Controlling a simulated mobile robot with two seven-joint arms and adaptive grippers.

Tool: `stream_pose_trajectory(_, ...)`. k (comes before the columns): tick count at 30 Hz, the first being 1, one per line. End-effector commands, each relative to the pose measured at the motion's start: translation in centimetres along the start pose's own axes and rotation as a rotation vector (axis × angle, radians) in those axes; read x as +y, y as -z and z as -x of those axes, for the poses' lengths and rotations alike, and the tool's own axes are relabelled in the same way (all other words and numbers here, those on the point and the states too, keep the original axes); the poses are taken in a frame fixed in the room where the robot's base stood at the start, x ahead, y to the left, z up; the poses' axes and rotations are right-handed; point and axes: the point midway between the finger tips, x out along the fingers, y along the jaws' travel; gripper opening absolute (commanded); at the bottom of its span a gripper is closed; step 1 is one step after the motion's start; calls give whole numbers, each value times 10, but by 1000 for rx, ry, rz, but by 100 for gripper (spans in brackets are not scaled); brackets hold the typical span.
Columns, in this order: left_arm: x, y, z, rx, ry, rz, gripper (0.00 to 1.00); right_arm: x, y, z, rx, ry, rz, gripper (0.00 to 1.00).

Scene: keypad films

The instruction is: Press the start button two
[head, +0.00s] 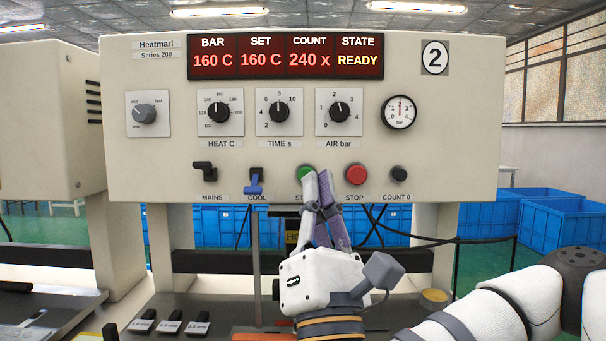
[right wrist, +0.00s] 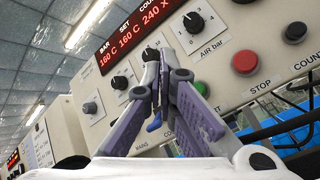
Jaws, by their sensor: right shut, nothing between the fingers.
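The machine marked 2 (head: 435,58) has a beige panel facing me. Its green start button (head: 305,172) is in the lower row, between the blue COOL switch (head: 254,183) and the red STOP button (head: 356,174). My right gripper (head: 319,178) is shut and empty, its fingertips pointing up at the panel just right of the green button and partly covering it and its label. I cannot tell whether they touch. In the right wrist view the fingers (right wrist: 164,68) are together, and the green button (right wrist: 199,88) shows beside them. My left gripper is out of view.
The display (head: 285,54) reads 160 C, 160 C, 240 x, READY. The black MAINS switch (head: 205,169) and COUNT 0 button (head: 399,174) share the row. Below are cables and a bench with black blocks (head: 168,325). Blue crates (head: 550,225) stand behind.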

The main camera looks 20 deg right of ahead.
Motion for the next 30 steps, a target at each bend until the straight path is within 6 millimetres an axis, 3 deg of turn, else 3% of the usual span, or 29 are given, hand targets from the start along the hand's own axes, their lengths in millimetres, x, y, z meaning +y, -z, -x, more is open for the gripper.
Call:
stream_pose_trajectory(11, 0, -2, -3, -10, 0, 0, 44, -5, 6, -5, 2, 2, 3, 0)
stream_pose_trajectory(24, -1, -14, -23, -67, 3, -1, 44, -39, 41, -46, 7, 3, 4, 0)
stream_pose_trajectory(30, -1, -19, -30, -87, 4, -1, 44, -46, 46, -58, 5, 2, 3, 0)
